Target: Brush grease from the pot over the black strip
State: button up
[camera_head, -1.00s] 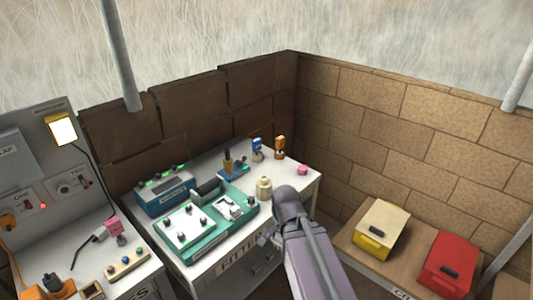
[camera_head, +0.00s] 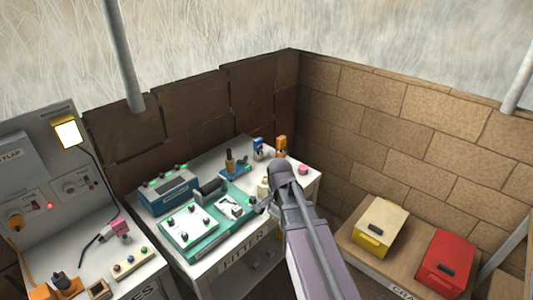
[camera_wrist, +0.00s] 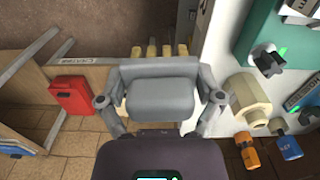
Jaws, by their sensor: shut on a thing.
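My gripper (camera_head: 262,203) is at the right front edge of the white bench. In the wrist view (camera_wrist: 160,98) it is shut on a broad grey piece with several cream tufts (camera_wrist: 167,50) at its far end, apparently a brush. A cream pot (camera_head: 263,186) stands on the bench just beyond my gripper, partly hidden by it. In the wrist view the pot (camera_wrist: 248,100) is to the right of the gripper, apart from the tufts. A black bar (camera_head: 211,188) lies on the teal machine; I cannot tell whether it is the black strip.
The teal machine (camera_head: 184,250) fills the bench's front left. Blue (camera_head: 258,146) and orange (camera_head: 281,145) items and a pink one (camera_head: 303,169) stand behind the pot. Yellow (camera_head: 371,245) and red (camera_head: 445,263) boxes sit on a low shelf at right.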

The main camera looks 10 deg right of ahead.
jog(key=p, duration=0.7)
send_near(265, 178)
jog(key=shift+w, duration=0.15)
jog(key=shift+d, duration=0.1)
jog(key=shift+f, duration=0.2)
jog(key=shift+f+b, duration=2.85)
jog(key=shift+b, duration=0.1)
jog(key=shift+f+b, duration=0.5)
jog(key=shift+b, duration=0.05)
jog(key=shift+r+p, duration=3.5)
jog(key=shift+p, duration=0.1)
jog(key=shift+f, duration=0.1)
jog(key=shift+f+b, duration=1.15)
jog(key=shift+b, duration=0.15)
